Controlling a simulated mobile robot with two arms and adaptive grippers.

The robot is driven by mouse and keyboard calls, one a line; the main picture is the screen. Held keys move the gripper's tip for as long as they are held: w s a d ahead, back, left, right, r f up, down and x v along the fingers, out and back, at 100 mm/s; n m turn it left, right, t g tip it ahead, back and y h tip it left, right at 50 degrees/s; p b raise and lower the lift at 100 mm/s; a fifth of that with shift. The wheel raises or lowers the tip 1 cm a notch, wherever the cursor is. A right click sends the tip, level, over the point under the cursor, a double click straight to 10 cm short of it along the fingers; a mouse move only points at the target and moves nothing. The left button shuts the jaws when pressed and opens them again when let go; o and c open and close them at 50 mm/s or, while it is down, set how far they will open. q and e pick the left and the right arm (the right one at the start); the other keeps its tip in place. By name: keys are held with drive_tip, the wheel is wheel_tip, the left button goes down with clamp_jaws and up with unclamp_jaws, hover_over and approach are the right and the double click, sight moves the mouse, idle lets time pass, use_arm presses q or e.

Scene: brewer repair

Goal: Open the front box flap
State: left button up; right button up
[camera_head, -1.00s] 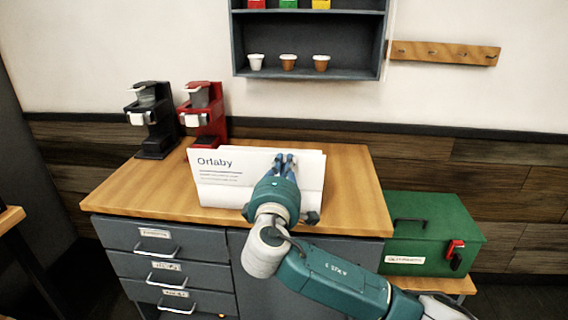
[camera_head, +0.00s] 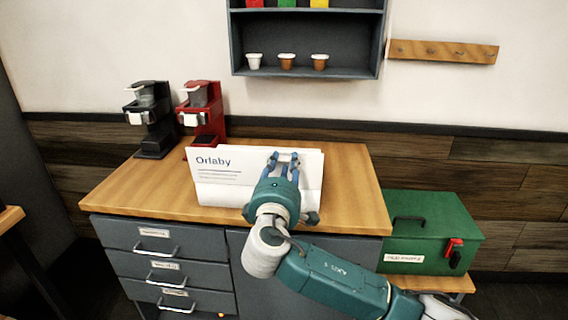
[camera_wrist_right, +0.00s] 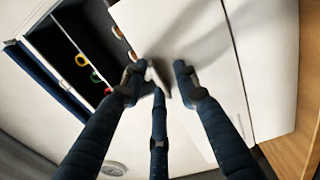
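The white box (camera_head: 219,193) marked "Orlaby" stands on the wooden counter. Its printed front panel (camera_head: 215,165) shows left of my right gripper, with a fold line below the text; I cannot tell how far the front flap is open. My right gripper (camera_head: 283,157) is in front of the box, its spread fingertips near the top edge. In the right wrist view the gripper (camera_wrist_right: 163,78) is open, with white box panels (camera_wrist_right: 195,40) just beyond its fingers. Contact with the box is not clear. My left gripper is not in view.
A black coffee machine (camera_head: 153,118) and a red one (camera_head: 203,118) stand behind the box at left. A shelf (camera_head: 305,72) with cups hangs on the wall above. A green case (camera_head: 425,225) sits right of the counter. The counter's right end is clear.

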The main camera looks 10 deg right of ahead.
drive_tip(key=shift+f, duration=0.45)
drive_tip(key=shift+a, duration=0.1)
drive_tip(key=p+v, duration=0.2)
drive_tip(key=v, duration=1)
drive_tip(key=shift+p, duration=0.3)
drive_tip(key=shift+f, duration=0.1)
idle(0.4)
